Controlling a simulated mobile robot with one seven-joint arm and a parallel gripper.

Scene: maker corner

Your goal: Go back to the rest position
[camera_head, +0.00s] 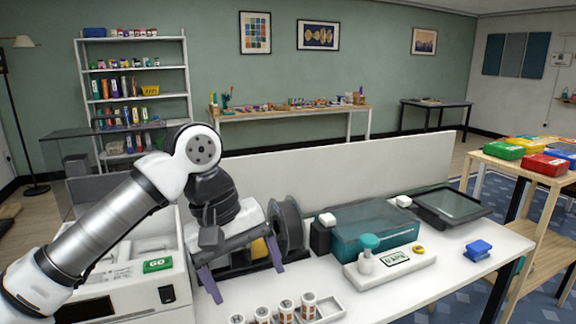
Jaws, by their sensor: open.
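My arm reaches in from the lower left of the head view and bends down at a rounded joint. My gripper (243,269) hangs from it over the white workbench, with its two purple fingers spread wide apart. I see nothing held between the fingers. Behind the gripper is a dark machine with a black spool (289,226), partly hidden by the gripper. I cannot tell whether the fingers touch anything there.
Several small labelled jars (286,311) sit in a tray in front. The bench's right front is mostly clear.

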